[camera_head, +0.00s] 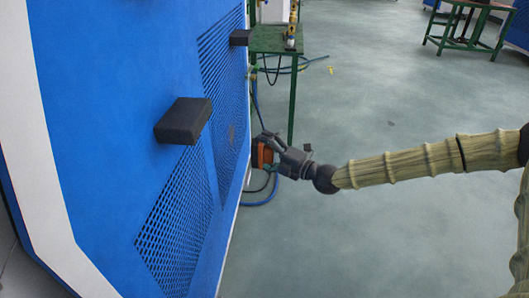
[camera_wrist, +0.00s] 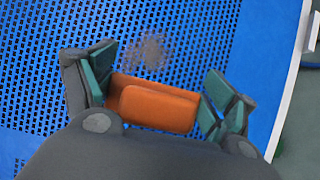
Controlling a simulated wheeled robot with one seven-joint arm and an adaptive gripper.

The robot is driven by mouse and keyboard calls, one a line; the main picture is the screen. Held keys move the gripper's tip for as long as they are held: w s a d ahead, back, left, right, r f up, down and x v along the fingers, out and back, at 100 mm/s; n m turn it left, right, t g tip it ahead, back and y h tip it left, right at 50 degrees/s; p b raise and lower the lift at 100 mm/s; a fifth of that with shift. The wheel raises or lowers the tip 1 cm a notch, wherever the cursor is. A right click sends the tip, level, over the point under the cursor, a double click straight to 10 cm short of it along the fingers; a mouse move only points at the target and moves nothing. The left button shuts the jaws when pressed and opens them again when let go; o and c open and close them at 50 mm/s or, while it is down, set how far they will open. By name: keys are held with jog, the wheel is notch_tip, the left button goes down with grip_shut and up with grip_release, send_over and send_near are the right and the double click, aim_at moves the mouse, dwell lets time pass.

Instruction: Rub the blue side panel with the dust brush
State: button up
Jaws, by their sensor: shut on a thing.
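The blue side panel (camera_head: 110,110) fills the left of the head view, with perforated mesh sections. My gripper (camera_head: 270,147) is at the panel's right part, shut on the dust brush (camera_head: 263,155). In the wrist view the brush (camera_wrist: 158,106) shows as an orange block between the green-padded fingers of my gripper (camera_wrist: 155,100). The brush lies over the blue mesh (camera_wrist: 185,35); I cannot tell whether it touches. A greyish dust patch (camera_wrist: 143,52) is on the mesh just above the brush in the wrist view. The bristles are hidden.
Two black blocks, one near (camera_head: 183,120) and one farther (camera_head: 240,37), stick out from the panel. A green table (camera_head: 275,40) stands behind, with blue hoses (camera_head: 262,200) on the floor near the panel. The grey floor (camera_head: 380,100) to the right is mostly clear.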

aim_at(234, 127)
jog(key=w+a+b, duration=0.1)
jog(key=a, duration=0.5)
jog(key=shift+b, duration=0.3)
jog(key=shift+w+a+p, duration=0.3)
jog(key=shift+a+p, duration=0.45)
jog(key=shift+a, duration=0.15)
dwell(1.1)
